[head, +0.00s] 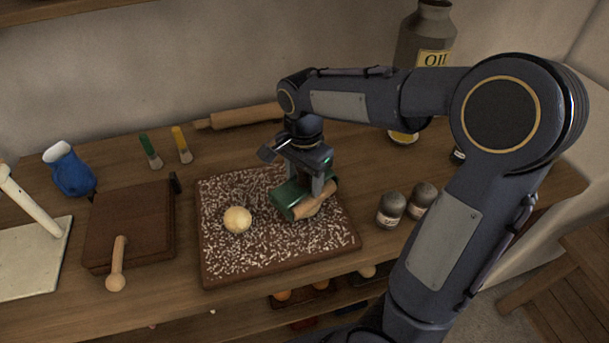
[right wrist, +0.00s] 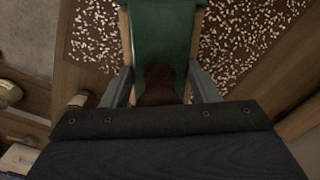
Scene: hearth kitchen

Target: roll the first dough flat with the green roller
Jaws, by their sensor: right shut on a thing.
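One ball of pale dough (head: 237,220) sits on the left half of the brown board (head: 230,262) speckled with white flour. It is round, not flattened. My right gripper (head: 318,186) is shut on the green roller (head: 287,199), on the right half of the board, apart from the dough. The roller has a wooden handle (head: 316,199) on its near side. In the right wrist view the green roller (right wrist: 160,32) shows between the two fingers, over the floured board (right wrist: 236,40). I cannot tell whether the roller touches the board. My left gripper is not in view.
A dark wooden block (head: 130,225) with a wooden-handled tool (head: 117,262) lies left of the board. Two shakers (head: 391,209) stand close to its right. A wooden rolling pin (head: 240,117), two brushes (head: 150,150) and a blue jug (head: 70,172) are behind. An oil can (head: 425,40) stands at the back.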

